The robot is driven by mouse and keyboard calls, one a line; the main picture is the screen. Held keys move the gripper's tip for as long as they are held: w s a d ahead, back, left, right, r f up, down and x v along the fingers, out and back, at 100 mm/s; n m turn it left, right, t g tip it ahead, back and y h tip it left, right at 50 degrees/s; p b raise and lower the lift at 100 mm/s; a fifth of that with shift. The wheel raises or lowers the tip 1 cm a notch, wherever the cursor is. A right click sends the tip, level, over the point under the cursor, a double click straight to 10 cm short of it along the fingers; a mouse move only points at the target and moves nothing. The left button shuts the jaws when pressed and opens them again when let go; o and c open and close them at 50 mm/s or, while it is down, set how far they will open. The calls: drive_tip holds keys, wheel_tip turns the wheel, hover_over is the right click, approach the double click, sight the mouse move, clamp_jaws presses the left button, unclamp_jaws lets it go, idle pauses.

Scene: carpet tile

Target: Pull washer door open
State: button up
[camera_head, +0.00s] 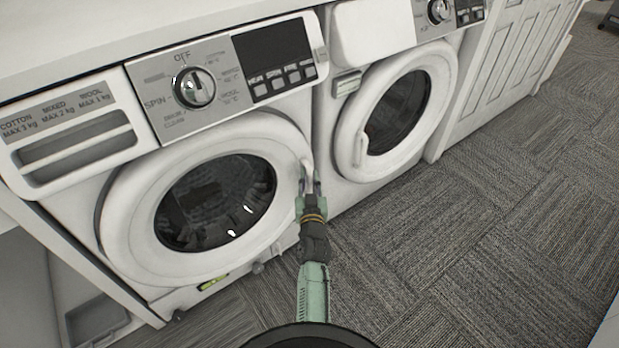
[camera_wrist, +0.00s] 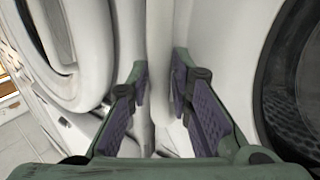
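The left washer's round white door (camera_head: 128,235) with dark glass appears closed in the head view. Its white handle (camera_head: 306,172) is on the door's right edge. My gripper (camera_head: 309,187) is at this handle, its two fingers apart. In the wrist view, the upright white handle (camera_wrist: 160,50) stands between the purple-padded fingers of my gripper (camera_wrist: 159,82). Narrow gaps seem to show beside it; I cannot tell whether either finger touches it. My fingers hide part of the handle's lower end in the head view.
A second washer (camera_head: 355,92) with a closed round door stands close on the right. A white panelled cabinet (camera_head: 500,70) is beyond it. Grey carpet (camera_head: 480,230) in front is clear. An open recess or drawer (camera_head: 95,318) lies at lower left.

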clamp_jaws()
idle(0.4)
